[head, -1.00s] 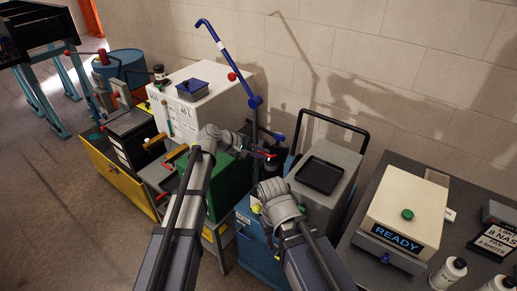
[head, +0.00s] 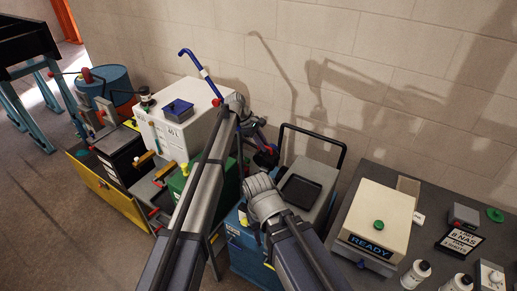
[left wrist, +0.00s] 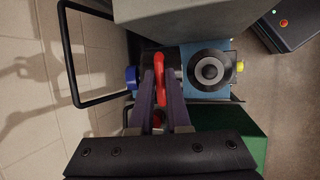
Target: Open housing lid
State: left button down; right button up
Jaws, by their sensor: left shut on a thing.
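My left gripper (left wrist: 162,110) is shut on a red handle (left wrist: 158,75), which stands between its dark fingers in the left wrist view. In the head view the left gripper (head: 262,147) is behind the green box, near the wall, and partly hidden by my arm. A blue unit (left wrist: 190,52) with a round black-and-grey top part (left wrist: 208,70) lies just right of the fingers. It also shows low in the head view (head: 246,250). I cannot tell which part is the housing lid. My right wrist is over the blue unit; its fingertips are hidden.
A green box (head: 180,180) and white tank (head: 160,130) are to the left, with a blue bent pipe (head: 196,68) behind. A cream READY box (head: 372,212) stands on the right-hand table.

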pick_arm(q)
jog(key=shift+w+d, duration=0.7)
jog(key=shift+w, duration=0.3)
jog(key=c, duration=0.9)
grip_release()
jog(key=p+v, duration=0.7)
jog(key=v, duration=0.1)
jog(key=shift+d, duration=0.15)
jog(key=shift+f, duration=0.15)
